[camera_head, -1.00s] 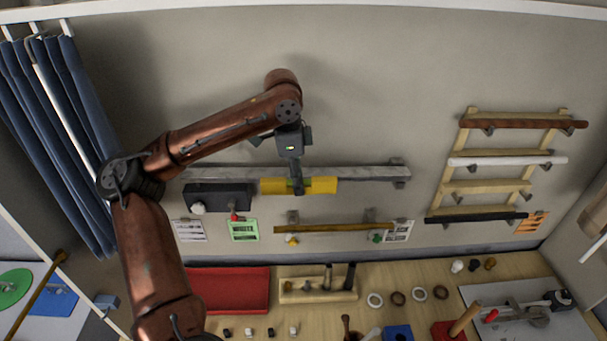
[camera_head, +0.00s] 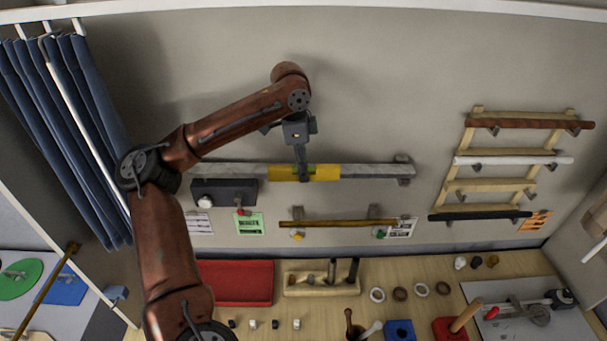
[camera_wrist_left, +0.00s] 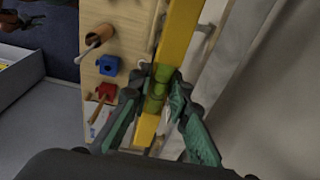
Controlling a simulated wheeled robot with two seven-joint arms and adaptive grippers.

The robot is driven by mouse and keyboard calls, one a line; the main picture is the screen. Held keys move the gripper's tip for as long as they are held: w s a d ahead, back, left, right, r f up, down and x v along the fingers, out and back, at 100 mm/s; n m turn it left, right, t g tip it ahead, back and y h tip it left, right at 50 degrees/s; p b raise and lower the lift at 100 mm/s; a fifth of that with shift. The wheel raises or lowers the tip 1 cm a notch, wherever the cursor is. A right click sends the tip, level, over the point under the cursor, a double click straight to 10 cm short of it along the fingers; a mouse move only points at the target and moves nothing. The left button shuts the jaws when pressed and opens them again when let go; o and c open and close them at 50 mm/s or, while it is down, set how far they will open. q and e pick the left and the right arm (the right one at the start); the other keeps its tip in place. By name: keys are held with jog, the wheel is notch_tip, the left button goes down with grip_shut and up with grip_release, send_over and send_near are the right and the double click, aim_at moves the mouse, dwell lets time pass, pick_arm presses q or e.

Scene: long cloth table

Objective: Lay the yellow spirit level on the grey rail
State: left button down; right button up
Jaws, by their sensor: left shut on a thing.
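The yellow spirit level (camera_head: 325,173) is level in the head view and overlaps the middle of the grey rail (camera_head: 375,171) on the back wall. I cannot tell whether it touches the rail or is held just in front of or above it. My left gripper (camera_head: 303,176) comes down from above and is shut on the middle of the level. In the left wrist view the level (camera_wrist_left: 179,38) runs between the fingers of the left gripper (camera_wrist_left: 158,92), with its green vial part between them. My right gripper is not in view.
A dark box (camera_head: 225,191) with a white knob is under the rail's left part. A wooden bar (camera_head: 338,223) is mounted lower on the wall. A ladder-like rack (camera_head: 487,186) is at the right. A red tray (camera_head: 236,283) and several small items occupy the table below.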

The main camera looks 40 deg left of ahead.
pick_arm(q)
jog(key=shift+w+a, duration=0.9)
jog(key=shift+w, duration=0.25)
jog(key=shift+w+a, duration=0.95)
jog(key=shift+w, duration=0.15)
jog(key=shift+w+a, duration=0.9)
jog(key=shift+w, duration=0.25)
jog(key=shift+w+a+f, duration=0.1)
jog(key=shift+a+f, duration=0.1)
jog(key=shift+f, duration=1.3)
jog(key=c, duration=1.7)
grip_release()
jog(key=shift+c, duration=0.2)
notch_tip(320, 180, up, 12)
jog(key=s+a, duration=0.1)
jog(key=shift+f, duration=0.1)
